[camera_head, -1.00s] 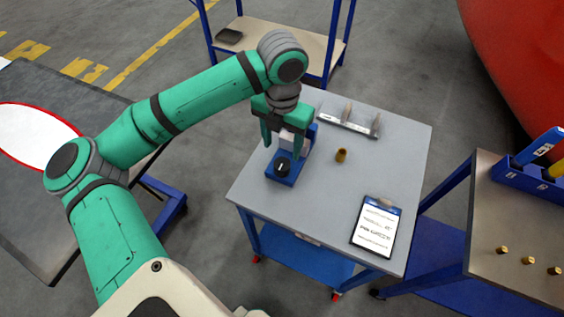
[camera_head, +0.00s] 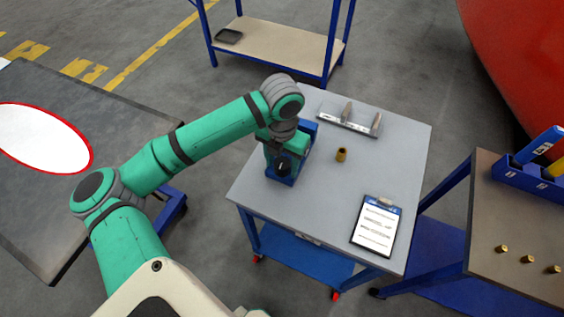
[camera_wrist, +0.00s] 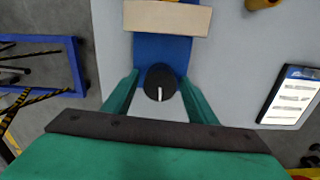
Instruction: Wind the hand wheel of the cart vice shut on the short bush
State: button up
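The cart vice (camera_head: 281,180) is blue and stands near the left edge of the grey cart top. In the wrist view its blue body (camera_wrist: 163,48) leads to a pale jaw block (camera_wrist: 167,18). Its black round hand wheel (camera_wrist: 160,82) carries a white mark pointing down the picture. My gripper (camera_wrist: 161,76) is open, with one finger on each side of the wheel and a gap showing at both sides. In the head view my gripper (camera_head: 279,158) hides much of the vice. A brass bush (camera_head: 341,155) stands upright right of the vice. I cannot see whether a bush is between the jaws.
A clipboard (camera_head: 376,224) lies at the cart's front right. A rack with grey pointed parts (camera_head: 348,124) sits at the back. Another bench (camera_head: 485,229) at the right holds several brass bushes and a blue holder.

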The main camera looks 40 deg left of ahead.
jog(key=c, duration=0.8)
jog(key=shift+m, duration=0.8)
jog(key=o, duration=1.1)
jog(key=shift+c, duration=0.2)
jog(key=shift+r, duration=0.1)
